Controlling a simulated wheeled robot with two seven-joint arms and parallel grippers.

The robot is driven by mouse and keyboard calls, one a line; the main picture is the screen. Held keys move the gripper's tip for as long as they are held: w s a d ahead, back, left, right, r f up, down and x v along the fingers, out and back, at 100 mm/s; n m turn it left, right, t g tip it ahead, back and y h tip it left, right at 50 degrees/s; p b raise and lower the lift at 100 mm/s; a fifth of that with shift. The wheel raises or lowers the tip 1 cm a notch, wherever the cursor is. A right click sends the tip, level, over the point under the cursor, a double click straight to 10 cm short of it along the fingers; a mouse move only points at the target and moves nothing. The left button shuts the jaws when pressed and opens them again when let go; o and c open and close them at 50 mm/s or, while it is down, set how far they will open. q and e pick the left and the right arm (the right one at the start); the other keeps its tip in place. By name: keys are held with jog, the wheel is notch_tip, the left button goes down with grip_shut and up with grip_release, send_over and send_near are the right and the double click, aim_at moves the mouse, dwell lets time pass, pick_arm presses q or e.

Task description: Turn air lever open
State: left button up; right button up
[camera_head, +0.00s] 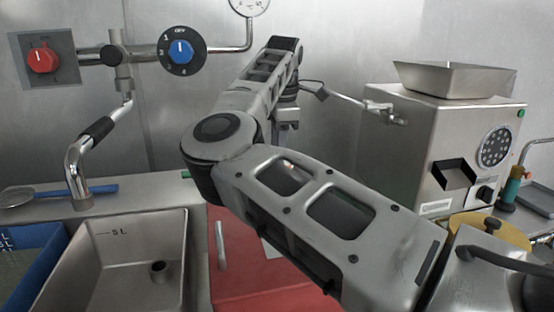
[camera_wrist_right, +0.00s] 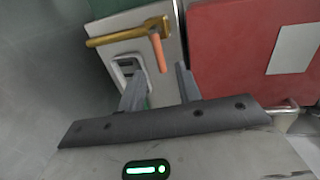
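The air lever (camera_wrist_right: 158,54) shows in the right wrist view as an orange handle hanging from the end of a brass pipe (camera_wrist_right: 118,36). My right gripper (camera_wrist_right: 160,78) is open, with its two dark fingers apart. The lever's lower end appears between the fingertips in the picture; I cannot tell whether they touch it or how far away it is. In the head view my right arm crosses the middle, its forearm and elbow in front of the counter; the lever is not visible there. My left gripper is in neither view.
In the head view, a red panel (camera_head: 235,255) lies below my arm, with a steel sink (camera_head: 125,235) at left. A steel grinder (camera_head: 435,140) stands at right. Wall knobs, a blue one (camera_head: 180,51) and a red one (camera_head: 42,60), are at upper left.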

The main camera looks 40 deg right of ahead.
jog(key=shift+w+d+f, duration=0.1)
jog(key=shift+w+f, duration=0.1)
jog(key=shift+f, duration=0.65)
jog(key=shift+w+d+f, duration=0.1)
jog(key=shift+w+f, duration=0.05)
jog(key=shift+f, duration=0.75)
jog(key=shift+w+d+f, duration=0.1)
jog(key=shift+w+f, duration=0.1)
jog(key=shift+f, duration=0.65)
grip_shut()
